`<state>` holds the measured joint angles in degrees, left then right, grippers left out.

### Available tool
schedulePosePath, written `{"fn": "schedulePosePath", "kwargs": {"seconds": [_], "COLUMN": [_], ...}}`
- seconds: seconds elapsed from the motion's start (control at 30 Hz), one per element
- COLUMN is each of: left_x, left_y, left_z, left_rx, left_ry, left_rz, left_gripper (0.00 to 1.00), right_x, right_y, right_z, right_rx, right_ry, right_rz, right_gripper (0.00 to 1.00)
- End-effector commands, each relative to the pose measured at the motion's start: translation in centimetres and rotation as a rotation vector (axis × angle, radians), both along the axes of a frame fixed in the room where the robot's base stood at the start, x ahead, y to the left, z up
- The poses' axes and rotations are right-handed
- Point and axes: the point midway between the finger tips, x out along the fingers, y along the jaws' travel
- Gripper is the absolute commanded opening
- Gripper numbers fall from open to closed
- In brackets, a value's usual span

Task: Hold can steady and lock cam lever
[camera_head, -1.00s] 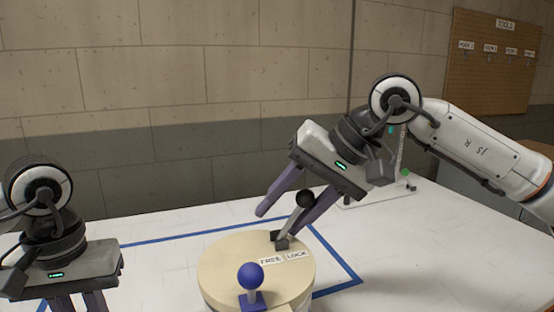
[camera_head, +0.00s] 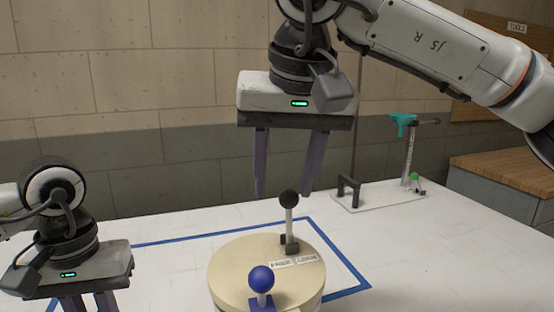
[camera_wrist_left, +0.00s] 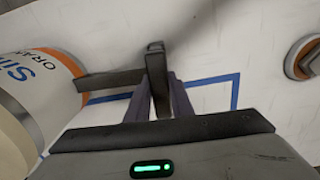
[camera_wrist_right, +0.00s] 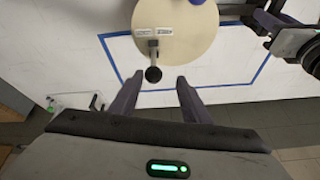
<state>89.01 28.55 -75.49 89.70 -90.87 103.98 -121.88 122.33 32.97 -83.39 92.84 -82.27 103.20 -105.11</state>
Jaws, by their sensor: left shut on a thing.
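The can (camera_head: 232,270) has a round beige lid and stands inside a blue outline. On its lid are a blue ball knob (camera_head: 261,279) and the cam lever (camera_head: 289,214), a grey stick with a black ball. The lever stands about upright in the head view, behind two small labels. My right gripper (camera_head: 282,190) is open and empty, raised above and behind the lever.
A stand with a teal top (camera_head: 404,122) and a dark bracket (camera_head: 347,188) are on one plate at the table's back right. A wood-topped cabinet (camera_head: 505,165) stands beyond. The white table (camera_head: 400,250) is clear to the right of the can.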

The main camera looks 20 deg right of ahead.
Motion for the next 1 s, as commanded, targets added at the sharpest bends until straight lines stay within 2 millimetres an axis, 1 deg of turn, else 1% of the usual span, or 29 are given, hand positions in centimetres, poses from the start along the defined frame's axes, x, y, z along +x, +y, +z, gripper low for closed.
{"fn": "schedulePosePath", "kwargs": {"seconds": [0.03,0.2,0.23,0.37,0.57,0.77,0.9,1.0], "left_x": [0.1,0.1,0.1,0.1,0.1,0.1,0.1,0.1], "left_y": [0.0,0.1,0.1,0.1,0.2,0.2,0.2,0.2], "left_z": [0.1,0.1,0.1,0.1,0.1,0.1,0.1,0.1], "left_rx": [-0.001,0.0,0.0,0.001,0.001,0.001,0.001,0.001], "left_ry": [-0.002,-0.002,-0.002,-0.002,-0.003,-0.003,-0.004,-0.004], "left_rz": [0.002,0.003,0.003,0.004,0.005,0.006,0.006,0.006], "left_gripper": [0.0,0.0,0.0,0.0,0.0,0.0,0.0,0.0], "right_x": [-0.4,-1.5,-1.2,-0.7,0.0,0.7,1.0,1.1], "right_y": [0.1,0.1,-0.3,-1.3,-3.2,-5.2,-6.5,-7.3], "right_z": [1.1,3.8,3.3,2.7,2.8,4.0,5.4,6.4], "right_rx": [0.003,0.003,0.008,0.037,0.084,0.147,0.204,0.241], "right_ry": [-0.003,0.006,0.039,0.133,0.239,0.299,0.312,0.313], "right_rz": [0.0,-0.011,-0.063,-0.25,-0.554,-0.87,-1.074,-1.19], "right_gripper": [0.43,0.43,0.43,0.43,0.43,0.43,0.43,0.43]}}
